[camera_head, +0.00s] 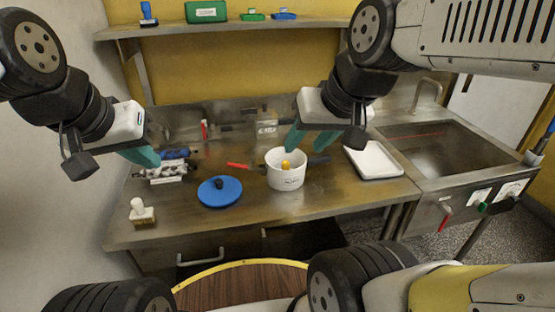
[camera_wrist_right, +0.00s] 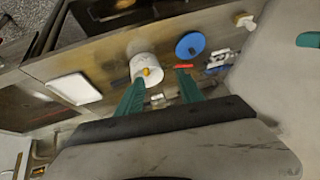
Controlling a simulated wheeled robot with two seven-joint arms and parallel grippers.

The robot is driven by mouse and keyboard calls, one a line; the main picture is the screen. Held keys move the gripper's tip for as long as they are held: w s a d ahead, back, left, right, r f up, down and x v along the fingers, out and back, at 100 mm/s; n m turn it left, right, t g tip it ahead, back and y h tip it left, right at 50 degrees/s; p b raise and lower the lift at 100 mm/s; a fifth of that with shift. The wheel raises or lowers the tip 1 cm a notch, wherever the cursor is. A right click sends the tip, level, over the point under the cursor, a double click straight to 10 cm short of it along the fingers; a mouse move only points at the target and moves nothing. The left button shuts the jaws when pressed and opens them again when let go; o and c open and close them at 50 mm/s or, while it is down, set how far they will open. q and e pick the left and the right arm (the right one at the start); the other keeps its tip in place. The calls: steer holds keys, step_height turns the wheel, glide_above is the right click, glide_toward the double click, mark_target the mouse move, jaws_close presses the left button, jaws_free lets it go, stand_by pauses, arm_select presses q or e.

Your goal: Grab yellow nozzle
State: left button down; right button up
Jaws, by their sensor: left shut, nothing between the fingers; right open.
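The yellow nozzle (camera_head: 286,164) shows at the mouth of a white pot (camera_head: 287,178) on the steel table. It also shows in the right wrist view (camera_wrist_right: 146,72), in the pot's opening; its lower part is hidden. My right gripper (camera_head: 297,146) is open and empty, with teal fingers, above and apart from the nozzle. In the right wrist view its two fingers (camera_wrist_right: 158,84) point toward the pot. My left gripper (camera_head: 150,157) is shut and empty at the left, near the table's back left part.
A blue round lid (camera_head: 219,192) lies left of the pot. A red-handled tool (camera_head: 240,166) lies beside it. A white tray (camera_head: 373,160) is at the right, before the sink (camera_head: 450,150). A white-knobbed brush (camera_head: 142,213) and a metal part (camera_head: 165,170) stand left. The front table strip is clear.

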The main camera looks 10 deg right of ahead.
steer(key=shift+o, duration=0.6)
steer(key=m+g+h, duration=0.3)
steer(key=m+g, duration=0.2)
steer(key=m, duration=0.3)
glide_above(285, 162)
steer(key=s, duration=0.1)
step_height(285, 162, down, 16)
steer(key=f, duration=0.4)
steer(key=w+f, duration=0.1)
steer(key=f, duration=0.2)
steer(key=shift+w+d, duration=0.1)
steer(key=shift+c, duration=0.3)
jaws_close()
